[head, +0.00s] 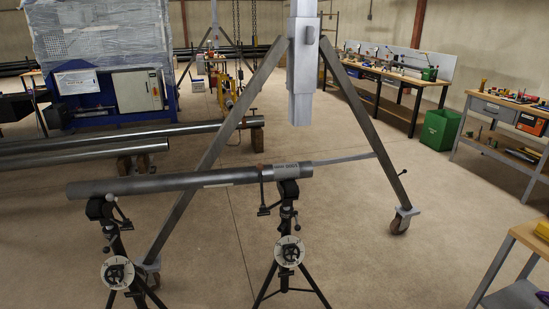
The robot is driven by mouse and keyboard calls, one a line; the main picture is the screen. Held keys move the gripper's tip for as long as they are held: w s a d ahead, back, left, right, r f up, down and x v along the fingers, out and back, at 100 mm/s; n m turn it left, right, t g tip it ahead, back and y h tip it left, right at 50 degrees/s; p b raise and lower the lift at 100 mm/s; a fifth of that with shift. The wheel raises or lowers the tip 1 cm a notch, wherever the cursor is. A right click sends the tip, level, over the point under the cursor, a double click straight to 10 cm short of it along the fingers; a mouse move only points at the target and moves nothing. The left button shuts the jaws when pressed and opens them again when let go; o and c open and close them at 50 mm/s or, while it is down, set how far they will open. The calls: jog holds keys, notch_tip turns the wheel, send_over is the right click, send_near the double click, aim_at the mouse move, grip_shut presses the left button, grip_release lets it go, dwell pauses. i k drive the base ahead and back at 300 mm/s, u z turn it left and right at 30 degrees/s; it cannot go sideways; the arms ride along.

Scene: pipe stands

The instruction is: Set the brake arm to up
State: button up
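No part is clearly marked as the brake arm, so I cannot tell which one it is. A short dark lever (403,171) sticks out from the right leg of a grey A-frame (360,115), above its caster (400,222). Small dark handles also show on the left pipe stand (123,222) and on the right pipe stand (264,210). Both stands are black tripods, each with a round white dial, and they bear a long grey pipe (150,184) lying nearly level. My gripper is not in view.
More pipes (100,138) lie on low supports at the left. A blue machine (110,85) stands behind them. Workbenches (390,75) line the back right, with a green bin (440,129). A wooden bench (530,238) juts in at the lower right. The floor (345,185) between is open.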

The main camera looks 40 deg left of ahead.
aim_at(260, 166)
jog(key=u, duration=0.05)
jog(key=i, duration=0.65)
jog(key=z, duration=0.65)
jog(key=k, duration=0.15)
jog(key=u, duration=2.75)
jog(key=k, duration=0.1)
jog(key=u, duration=0.9)
